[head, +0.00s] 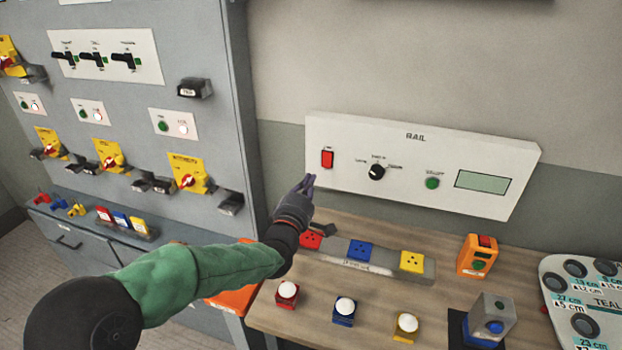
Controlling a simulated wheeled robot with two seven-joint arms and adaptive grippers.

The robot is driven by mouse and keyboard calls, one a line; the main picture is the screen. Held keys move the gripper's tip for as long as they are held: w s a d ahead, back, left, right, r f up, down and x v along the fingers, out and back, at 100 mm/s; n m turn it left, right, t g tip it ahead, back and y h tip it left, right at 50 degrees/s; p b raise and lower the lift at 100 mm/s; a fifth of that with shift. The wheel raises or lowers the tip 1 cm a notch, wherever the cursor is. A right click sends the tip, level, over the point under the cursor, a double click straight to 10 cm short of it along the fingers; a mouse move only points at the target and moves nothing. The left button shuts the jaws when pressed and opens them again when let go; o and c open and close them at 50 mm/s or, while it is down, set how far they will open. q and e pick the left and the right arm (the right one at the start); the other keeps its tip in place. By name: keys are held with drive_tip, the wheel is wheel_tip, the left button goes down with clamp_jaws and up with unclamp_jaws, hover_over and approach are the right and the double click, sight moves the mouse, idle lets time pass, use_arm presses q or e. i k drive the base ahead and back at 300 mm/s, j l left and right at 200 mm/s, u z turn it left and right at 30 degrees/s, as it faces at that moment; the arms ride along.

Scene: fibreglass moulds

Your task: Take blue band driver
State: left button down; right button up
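I cannot make out a driver with a blue band in the head view. My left gripper (309,182) is in front of the lower left part of the white RAIL panel, above the back left of the wooden bench. Its dark fingers point up and look close together, seen from the side; I see nothing held, but whether they are shut is unclear. My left arm in its green sleeve crosses from the lower left and hides part of the bench's left end. My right gripper is out of view.
The wooden bench (265,318) carries a strip with red, blue (360,250) and yellow sockets, several white-topped lamps, an orange button box (478,256) and a grey block with a blue button (490,318). A TEAL plate (590,300) stands right. A grey switch cabinet (205,55) fills the left.

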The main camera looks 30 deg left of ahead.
sight(490, 308)
drive_tip(key=k+l, duration=0.2)
drive_tip(key=k, duration=0.3)
drive_tip(key=k+l, duration=0.15)
drive_tip(key=k, duration=0.35)
